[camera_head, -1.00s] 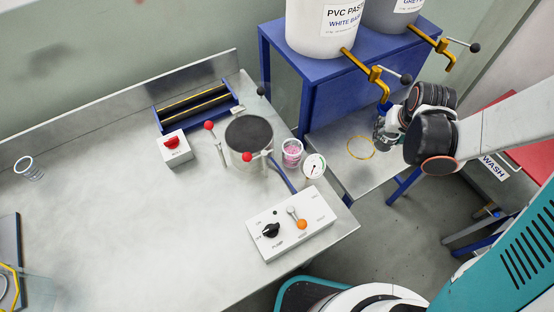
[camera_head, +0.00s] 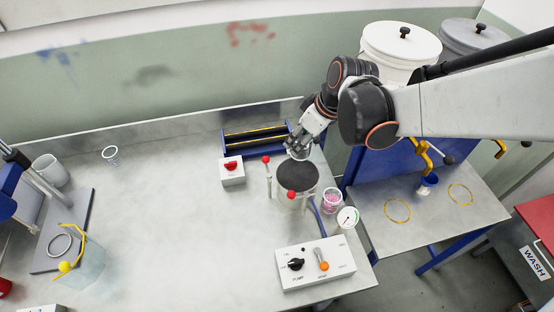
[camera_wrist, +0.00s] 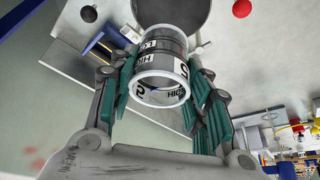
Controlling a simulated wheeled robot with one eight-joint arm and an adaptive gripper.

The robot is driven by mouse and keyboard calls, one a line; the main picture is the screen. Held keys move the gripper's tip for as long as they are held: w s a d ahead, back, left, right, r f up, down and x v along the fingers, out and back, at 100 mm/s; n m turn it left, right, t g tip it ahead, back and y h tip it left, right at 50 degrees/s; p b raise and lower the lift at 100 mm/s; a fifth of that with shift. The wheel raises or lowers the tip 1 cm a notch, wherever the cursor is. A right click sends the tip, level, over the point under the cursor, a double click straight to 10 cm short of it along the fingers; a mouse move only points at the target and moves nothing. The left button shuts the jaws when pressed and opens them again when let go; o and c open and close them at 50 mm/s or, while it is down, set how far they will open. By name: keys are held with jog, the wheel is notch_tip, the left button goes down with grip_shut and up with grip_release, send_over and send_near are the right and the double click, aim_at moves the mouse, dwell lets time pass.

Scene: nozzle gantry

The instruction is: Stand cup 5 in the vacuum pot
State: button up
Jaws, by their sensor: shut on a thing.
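My gripper (camera_wrist: 160,90) is shut on cup 5 (camera_wrist: 162,62), a clear cup with black-and-white printed bands. A "5" and the word "HIGH" show on it in the wrist view. In the head view my gripper (camera_head: 297,148) hangs just above and behind the vacuum pot; the cup there is small and partly hidden by the fingers. The vacuum pot (camera_head: 295,205) is a clear round vessel with a dark round top (camera_head: 298,174) and red-knobbed clamps beside it. The dark disc also shows past the cup in the wrist view (camera_wrist: 172,12). The cup appears apart from the pot.
A red-switch box (camera_head: 232,172) and blue roller rack (camera_head: 250,138) stand left of the pot. A pink-filled jar (camera_head: 332,200), gauge (camera_head: 347,218) and pump control box (camera_head: 315,264) stand right and in front. The bench middle is clear.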

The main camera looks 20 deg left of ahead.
notch_tip(320, 180, down, 19)
jog(key=b, duration=1.2)
jog(key=shift+s+a+r, duration=0.1)
jog(key=shift+r, duration=0.05)
jog(key=o, duration=1)
jog(key=shift+c, duration=0.2)
jog(key=shift+r, duration=0.45)
jog(key=p+v, duration=0.8)
jog(key=v, duration=0.3)
jog(key=shift+s, duration=0.15)
jog(key=shift+r, duration=0.1)
